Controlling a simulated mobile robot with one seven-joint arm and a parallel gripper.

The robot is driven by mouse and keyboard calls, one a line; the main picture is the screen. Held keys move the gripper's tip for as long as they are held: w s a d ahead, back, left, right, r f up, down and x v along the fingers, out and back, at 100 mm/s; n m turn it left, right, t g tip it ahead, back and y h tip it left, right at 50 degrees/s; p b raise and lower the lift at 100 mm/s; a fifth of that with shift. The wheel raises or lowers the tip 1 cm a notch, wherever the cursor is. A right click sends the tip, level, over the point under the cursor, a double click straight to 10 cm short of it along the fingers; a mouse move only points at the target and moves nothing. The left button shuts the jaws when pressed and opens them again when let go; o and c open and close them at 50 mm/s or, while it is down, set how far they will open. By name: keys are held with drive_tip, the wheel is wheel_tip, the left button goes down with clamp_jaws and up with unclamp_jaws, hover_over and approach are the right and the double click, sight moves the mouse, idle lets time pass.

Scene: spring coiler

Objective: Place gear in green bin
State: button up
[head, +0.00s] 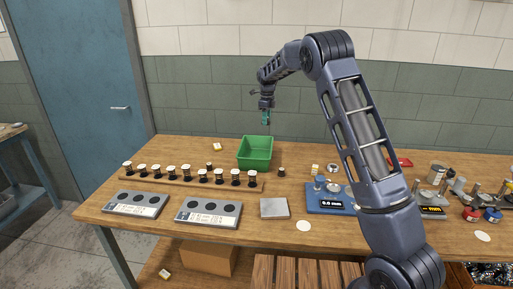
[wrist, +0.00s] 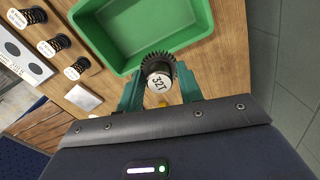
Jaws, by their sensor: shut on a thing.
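The gear (wrist: 159,72) is dark and toothed, with a pale face marked "32T". My gripper (wrist: 160,92) is shut on it, with a teal finger on each side. In the wrist view the gear overlaps the near edge of the green bin (wrist: 107,47). In the head view the green bin (head: 255,164) stands on the table and looks empty. There my gripper (head: 266,117) is in the air above the bin's back right part. The gear is too small to make out clearly in the head view.
A wooden rack (head: 185,182) with several springs stands left of the bin. Two grey hole blocks (head: 208,211) and a grey plate (head: 275,208) lie in front. A blue scale (head: 331,200) is to the right. The air around the bin is clear.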

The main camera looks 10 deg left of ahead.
drive_tip(key=s+a, duration=0.1)
drive_tip(key=a, duration=0.4)
approach(256, 154)
drive_tip(key=s+f, duration=0.1)
drive_tip(key=f, duration=0.1)
drive_tip(key=s+f, duration=0.2)
drive_tip(key=s+d+f, duration=0.1)
drive_tip(key=s+f, duration=0.1)
drive_tip(key=shift+f, duration=0.2)
drive_tip(key=shift+f, duration=0.15)
drive_tip(key=o, duration=1.1)
